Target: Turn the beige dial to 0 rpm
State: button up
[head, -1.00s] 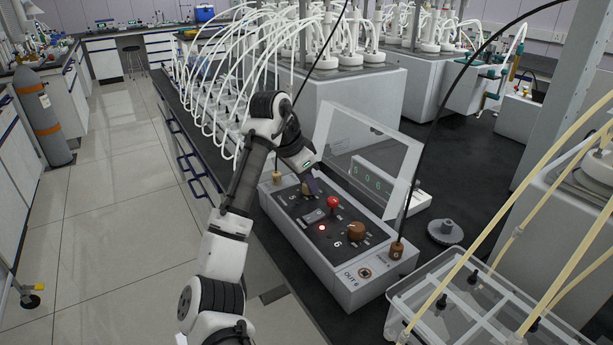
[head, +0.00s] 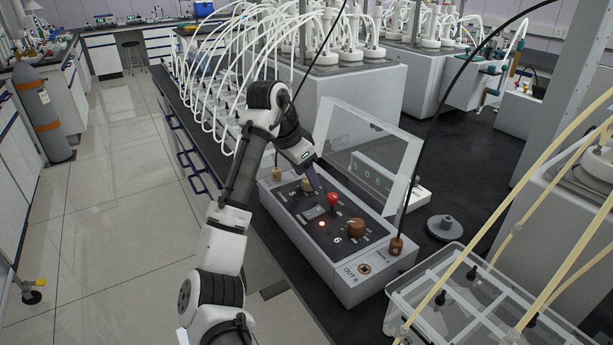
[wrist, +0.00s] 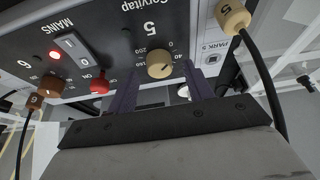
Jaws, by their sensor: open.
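The beige dial (head: 308,185) is on the dark top panel of the control box (head: 335,270), toward its far end. In the wrist view the beige dial (wrist: 159,64) stands below a large 5, with small scale numbers around it. It has a dark pointer mark, but I cannot tell exactly which number it faces. My gripper (head: 318,187) is over the panel, close to the dial. In the wrist view my gripper's (wrist: 163,72) dark fingers are spread, one on each side of the dial, with gaps. I cannot tell their height above the panel.
A red knob (head: 333,198) and a brown dial (head: 356,228) are on the same panel. A clear raised cover (head: 368,150) stands along the back of the box. Plugs with black cables are at its ends. A clear container (head: 450,310) is at the front right.

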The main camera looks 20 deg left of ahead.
jog(key=v, duration=1.2)
jog(key=shift+r, duration=0.2)
